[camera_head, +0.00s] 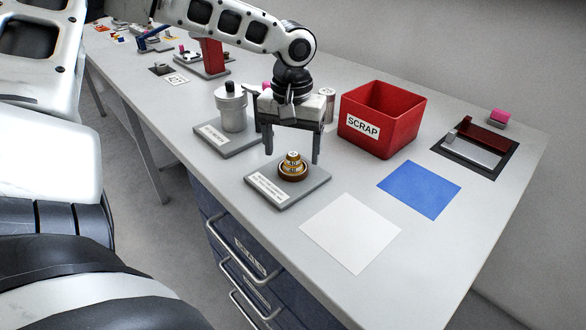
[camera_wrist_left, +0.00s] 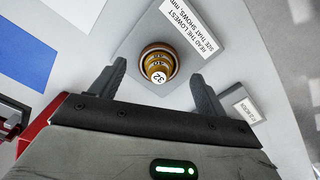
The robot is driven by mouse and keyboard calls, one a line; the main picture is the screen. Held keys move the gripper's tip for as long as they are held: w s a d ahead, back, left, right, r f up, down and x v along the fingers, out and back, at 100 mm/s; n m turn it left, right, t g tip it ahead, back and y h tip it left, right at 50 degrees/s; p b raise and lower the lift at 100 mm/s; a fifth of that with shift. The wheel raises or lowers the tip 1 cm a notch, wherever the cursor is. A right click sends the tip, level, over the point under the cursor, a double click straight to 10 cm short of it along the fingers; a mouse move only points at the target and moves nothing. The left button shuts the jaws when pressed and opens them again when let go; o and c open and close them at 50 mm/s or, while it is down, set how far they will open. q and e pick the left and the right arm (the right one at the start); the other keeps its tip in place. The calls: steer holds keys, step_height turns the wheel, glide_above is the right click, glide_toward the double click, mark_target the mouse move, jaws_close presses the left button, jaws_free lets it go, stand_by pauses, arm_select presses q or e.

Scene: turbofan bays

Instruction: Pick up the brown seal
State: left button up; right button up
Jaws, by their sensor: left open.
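The brown seal (camera_head: 292,175) is a ring around the lower part of a brass stepped cone (camera_head: 292,158) on a grey plate (camera_head: 262,188). In the wrist view the seal (camera_wrist_left: 146,52) shows as a brown ring around the cone (camera_wrist_left: 158,66), whose top reads 32. My left gripper (camera_head: 292,155) is open above the cone and points down. In the wrist view its two fingers (camera_wrist_left: 158,72) stand apart on either side of the cone, with nothing between them touched as far as I can see. My right gripper is not in view.
A red SCRAP bin (camera_head: 410,125) stands to the right. A grey fixture with a metal cylinder (camera_head: 232,110) is at left. A white sheet (camera_head: 350,232), a blue sheet (camera_head: 420,188) and a dark tray (camera_head: 484,163) lie to the right. The bench front right is clear.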

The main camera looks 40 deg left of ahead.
mark_target(292, 156)
arm_select(q)
step_height(292, 156, down, 4)
steer(key=shift+r, duration=0.1)
steer(key=c, duration=1)
steer(key=shift+c, duration=0.2)
